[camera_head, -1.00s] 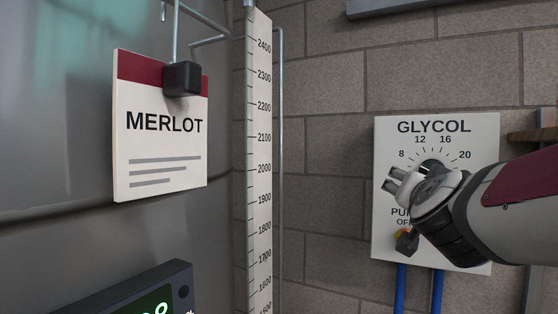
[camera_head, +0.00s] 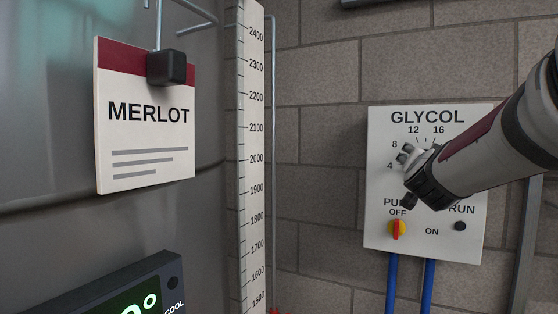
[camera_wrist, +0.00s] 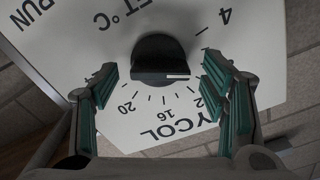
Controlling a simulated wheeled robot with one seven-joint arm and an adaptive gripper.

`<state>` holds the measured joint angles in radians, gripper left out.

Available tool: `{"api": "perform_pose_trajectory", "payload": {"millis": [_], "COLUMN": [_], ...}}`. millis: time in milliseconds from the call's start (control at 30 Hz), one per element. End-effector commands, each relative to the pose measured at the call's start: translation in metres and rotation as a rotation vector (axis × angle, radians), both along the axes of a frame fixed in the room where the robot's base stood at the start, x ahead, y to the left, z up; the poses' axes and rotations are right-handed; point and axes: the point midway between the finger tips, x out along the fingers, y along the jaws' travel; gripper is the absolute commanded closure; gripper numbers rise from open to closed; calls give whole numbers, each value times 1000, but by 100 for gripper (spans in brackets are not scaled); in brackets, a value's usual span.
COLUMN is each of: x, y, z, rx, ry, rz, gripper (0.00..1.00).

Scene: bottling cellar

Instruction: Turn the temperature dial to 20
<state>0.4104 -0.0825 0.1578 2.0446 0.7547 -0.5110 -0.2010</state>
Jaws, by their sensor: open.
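The temperature dial (camera_wrist: 160,58) is a round black knob with a raised bar, upside down in the wrist view. Its white pointer mark (camera_wrist: 178,77) points right in that view, toward the low-number side. The exact number is hidden by a finger. The 20 (camera_wrist: 128,107) shows below left of the knob. My gripper (camera_wrist: 160,76) is open, one finger on each side of the knob; contact cannot be told. In the head view my gripper (camera_head: 408,158) is in front of the white GLYCOL panel (camera_head: 385,235) and covers the dial.
Below the dial are a red-and-yellow pump switch (camera_head: 397,229) by OFF and a dark RUN lamp (camera_head: 460,226). Blue pipes (camera_head: 392,280) run down from the panel. A tall scale (camera_head: 251,160), MERLOT sign (camera_head: 145,150) and digital display (camera_head: 125,290) stand to the left.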

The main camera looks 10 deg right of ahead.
Motion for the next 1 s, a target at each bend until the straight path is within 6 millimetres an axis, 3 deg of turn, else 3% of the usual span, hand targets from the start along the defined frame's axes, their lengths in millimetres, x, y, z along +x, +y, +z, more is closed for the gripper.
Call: {"api": "perform_pose_trajectory", "payload": {"millis": [200,467,700,1000], "x": [12,13,13,14], "y": [-8,-9,-8,-8], "z": [0,0,0,1], "rx": [1,1,1,19], "ry": [-1,-1,-1,-15], "rz": [0,0,1,2], "gripper": [33,33,79,79]}}
